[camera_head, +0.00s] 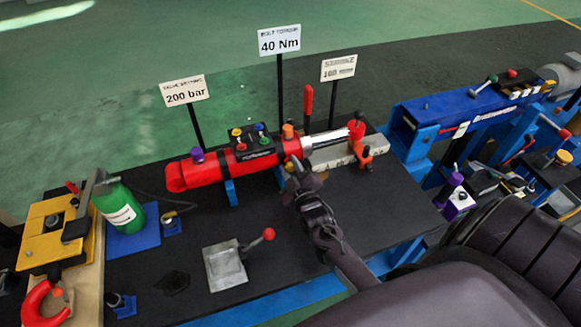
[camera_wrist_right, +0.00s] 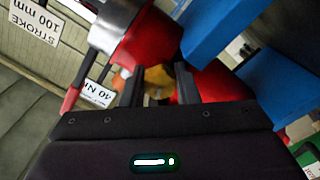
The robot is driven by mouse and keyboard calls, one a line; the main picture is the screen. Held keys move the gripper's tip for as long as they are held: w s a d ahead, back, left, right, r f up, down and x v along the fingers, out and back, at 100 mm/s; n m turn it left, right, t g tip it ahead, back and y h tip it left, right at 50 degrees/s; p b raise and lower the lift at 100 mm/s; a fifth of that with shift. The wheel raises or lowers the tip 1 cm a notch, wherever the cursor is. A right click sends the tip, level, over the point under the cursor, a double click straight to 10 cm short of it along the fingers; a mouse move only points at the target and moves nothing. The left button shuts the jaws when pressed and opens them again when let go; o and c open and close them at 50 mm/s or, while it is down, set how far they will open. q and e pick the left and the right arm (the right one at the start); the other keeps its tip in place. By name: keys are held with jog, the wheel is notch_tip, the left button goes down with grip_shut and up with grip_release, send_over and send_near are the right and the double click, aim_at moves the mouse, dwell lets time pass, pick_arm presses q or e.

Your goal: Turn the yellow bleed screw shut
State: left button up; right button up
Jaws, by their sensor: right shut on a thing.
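The red hydraulic cylinder (camera_head: 205,171) lies along the bench, its chrome rod (camera_head: 326,141) out to the right. My right gripper (camera_head: 297,172) is at the near side of the cylinder's right end. In the right wrist view, the right gripper (camera_wrist_right: 157,82) has its two dark fingers on either side of a small yellow piece, the bleed screw (camera_wrist_right: 155,77), against the red cylinder body (camera_wrist_right: 148,40). The jaws are shut on it. The fingers hide part of the screw, so I cannot tell how far it is turned. My left gripper is not in view.
A black block with coloured knobs (camera_head: 252,148) sits on the cylinder. Signs stand behind it, including "40 Nm" (camera_head: 279,40). A grey plate with a red-knobbed lever (camera_head: 226,266) lies in front. A green bottle (camera_head: 120,208) stands left. Blue stands (camera_head: 420,110) are right.

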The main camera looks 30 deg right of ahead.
jog(key=m, duration=0.5)
jog(key=shift+s+f, duration=0.1)
jog(key=shift+f, duration=0.1)
jog(key=shift+m, duration=0.4)
jog(key=o, duration=1)
jog(key=shift+r, duration=0.15)
jog(key=b+v, duration=0.1)
jog(key=v, duration=0.6)
jog(key=shift+s+b, duration=0.4)
